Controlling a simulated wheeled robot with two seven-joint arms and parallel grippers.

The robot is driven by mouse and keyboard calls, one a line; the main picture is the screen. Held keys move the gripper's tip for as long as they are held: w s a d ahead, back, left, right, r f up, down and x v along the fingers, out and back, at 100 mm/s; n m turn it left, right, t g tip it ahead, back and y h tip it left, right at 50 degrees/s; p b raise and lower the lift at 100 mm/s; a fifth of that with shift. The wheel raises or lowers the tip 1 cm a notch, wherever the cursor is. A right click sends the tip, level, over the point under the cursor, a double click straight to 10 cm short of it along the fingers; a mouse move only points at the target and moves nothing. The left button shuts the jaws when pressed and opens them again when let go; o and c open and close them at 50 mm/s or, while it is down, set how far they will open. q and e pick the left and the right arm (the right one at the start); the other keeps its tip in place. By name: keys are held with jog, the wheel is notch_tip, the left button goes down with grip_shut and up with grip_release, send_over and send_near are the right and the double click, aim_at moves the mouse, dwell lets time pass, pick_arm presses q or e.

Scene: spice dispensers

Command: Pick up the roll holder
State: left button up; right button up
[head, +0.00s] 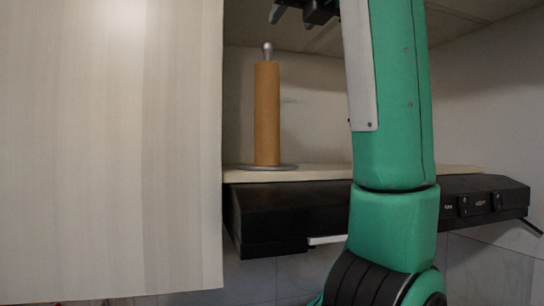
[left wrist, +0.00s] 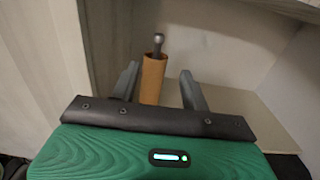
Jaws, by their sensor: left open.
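The roll holder (head: 267,110) stands upright on a light shelf in the head view. It has a brown cardboard roll, a silver knob on top and a grey round base. In the left wrist view the roll holder (left wrist: 153,75) shows beyond the fingers, nearer the left finger. My left gripper (head: 292,12) is open and empty, above and slightly right of the holder in the head view, partly cut off by the top edge. Its two fingers (left wrist: 160,80) are spread apart in the left wrist view. The holder's base is hidden there by the gripper body. My right gripper is not in view.
A light cabinet door (head: 110,150) fills the left of the head view, close to the holder. A light wooden shelf (head: 325,172) lies above a black range hood (head: 285,212). Walls stand behind and to the right. The shelf right of the holder is bare.

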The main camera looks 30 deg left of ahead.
pick_arm(q)
jog(key=p, duration=0.3)
send_near(268, 44)
jog(key=x, duration=0.4)
jog(key=shift+w+a, duration=0.15)
jog(key=shift+w, duration=0.15)
jog(key=p+x, duration=0.2)
jog(key=x, duration=0.2)
jog(key=shift+a, duration=0.15)
jog(key=shift+w+a, duration=0.1)
jog(key=c, duration=0.3)
grip_shut()
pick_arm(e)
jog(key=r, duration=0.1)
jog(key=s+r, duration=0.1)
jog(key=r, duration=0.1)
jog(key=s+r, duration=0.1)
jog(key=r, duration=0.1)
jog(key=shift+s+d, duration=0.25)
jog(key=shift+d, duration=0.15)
